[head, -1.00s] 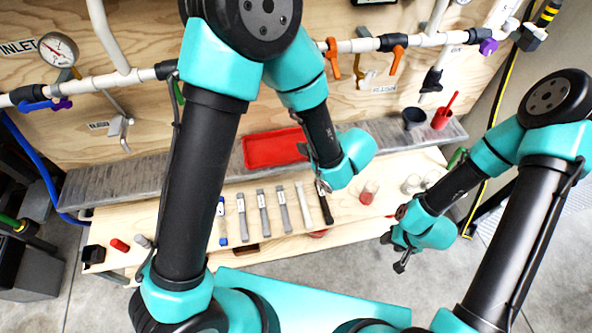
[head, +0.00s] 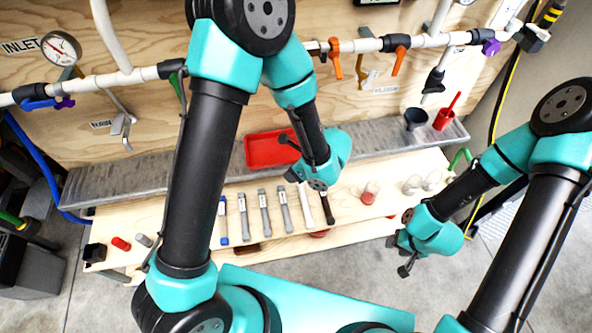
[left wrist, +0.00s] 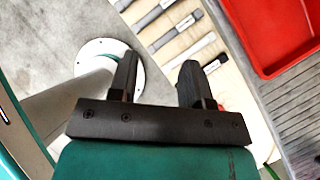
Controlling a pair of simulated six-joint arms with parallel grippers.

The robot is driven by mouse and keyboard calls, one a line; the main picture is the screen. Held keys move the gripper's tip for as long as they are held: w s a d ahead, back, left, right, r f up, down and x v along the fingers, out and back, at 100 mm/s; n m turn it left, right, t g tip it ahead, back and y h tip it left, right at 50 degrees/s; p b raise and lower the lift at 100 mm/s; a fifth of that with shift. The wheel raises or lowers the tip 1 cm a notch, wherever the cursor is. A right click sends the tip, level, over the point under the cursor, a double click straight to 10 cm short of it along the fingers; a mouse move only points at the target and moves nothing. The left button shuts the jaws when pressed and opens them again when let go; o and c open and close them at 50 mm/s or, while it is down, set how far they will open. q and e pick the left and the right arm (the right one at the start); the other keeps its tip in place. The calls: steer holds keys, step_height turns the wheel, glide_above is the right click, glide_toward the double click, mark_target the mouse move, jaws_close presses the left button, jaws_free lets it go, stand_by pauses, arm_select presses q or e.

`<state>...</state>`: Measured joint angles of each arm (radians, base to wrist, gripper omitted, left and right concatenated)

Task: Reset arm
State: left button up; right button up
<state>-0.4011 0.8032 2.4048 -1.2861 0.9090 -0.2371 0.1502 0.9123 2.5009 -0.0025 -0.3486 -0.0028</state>
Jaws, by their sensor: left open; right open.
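My left gripper (head: 290,158) hangs above the wooden bench, near the red tray and the row of tools. In the left wrist view its two dark fingers (left wrist: 157,80) are apart with nothing between them. My right gripper (head: 396,254) is at the right, in front of the bench's front edge over the floor. Nothing shows in its grasp, though its fingers are small and partly hidden in the head view.
A red tray (head: 262,150) sits on the grey shelf (head: 150,178). Several grey tools (head: 264,212) lie in a row on the bench (head: 345,222). A dark cup (head: 415,118) and a red cup (head: 443,118) stand at the shelf's right. White pipes (head: 120,78) with valves run along the back panel.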

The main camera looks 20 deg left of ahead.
arm_select(q)
steer(key=s+a+f+n+h, duration=0.4)
steer(key=f+n, duration=0.3)
steer(key=n, duration=0.5)
steer(key=s+a+f+n+h, duration=0.5)
steer(key=f+n+h, duration=0.1)
steer(key=n, duration=0.6)
steer(key=shift+s+a+f, duration=0.2)
steer(key=shift+s+f, duration=0.15)
steer(key=shift+f, duration=0.35)
